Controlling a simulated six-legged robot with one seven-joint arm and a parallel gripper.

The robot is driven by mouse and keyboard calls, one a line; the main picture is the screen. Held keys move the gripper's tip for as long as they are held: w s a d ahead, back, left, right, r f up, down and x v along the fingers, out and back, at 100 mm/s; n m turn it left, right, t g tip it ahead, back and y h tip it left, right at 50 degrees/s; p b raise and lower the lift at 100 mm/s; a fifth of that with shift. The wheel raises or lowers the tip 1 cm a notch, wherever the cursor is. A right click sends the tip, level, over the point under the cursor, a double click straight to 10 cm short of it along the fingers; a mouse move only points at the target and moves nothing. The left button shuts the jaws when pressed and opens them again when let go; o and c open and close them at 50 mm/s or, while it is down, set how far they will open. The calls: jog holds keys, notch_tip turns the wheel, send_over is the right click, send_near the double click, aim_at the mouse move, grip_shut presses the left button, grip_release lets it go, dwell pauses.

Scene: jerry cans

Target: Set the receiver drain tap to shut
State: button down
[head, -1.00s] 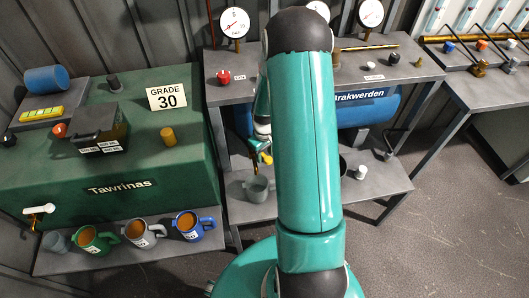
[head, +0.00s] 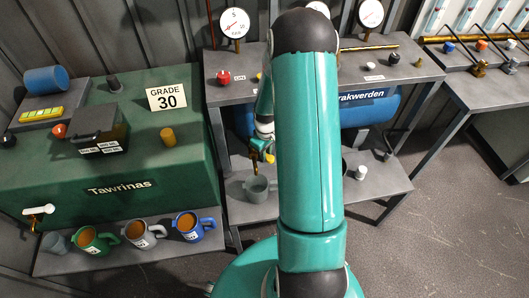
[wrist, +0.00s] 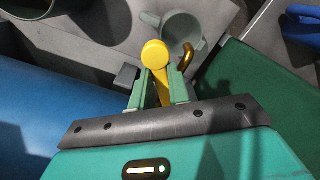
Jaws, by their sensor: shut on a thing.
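The drain tap has a yellow lever (wrist: 155,55) with a round end, seen in the wrist view between my gripper's fingers. A bent brass spout (wrist: 186,58) sits just right of it. My gripper (wrist: 158,92) is shut on the yellow lever. In the head view my gripper (head: 262,146) is at the left end of the blue receiver tank (head: 370,110), largely behind my arm. A bit of the yellow lever (head: 268,158) shows there. The tank also fills the left of the wrist view (wrist: 40,115). The tap's body is hidden.
A grey mug (head: 257,189) stands on the lower shelf below the tap; it also shows in the wrist view (wrist: 182,32). The green Tawrinas tank (head: 130,187) is on the left, with several mugs before it. The bench top (head: 225,92) lies above the receiver.

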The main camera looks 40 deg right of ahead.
jog(key=w+d+n, duration=0.3)
jog(key=d+n, duration=0.2)
jog(key=n, duration=0.5)
jog(key=shift+w+n, duration=0.3)
jog(key=shift+n, duration=0.1)
jog(key=shift+d, duration=0.15)
jog(key=c, duration=1.3)
grip_release()
jog(key=shift+w, duration=0.1)
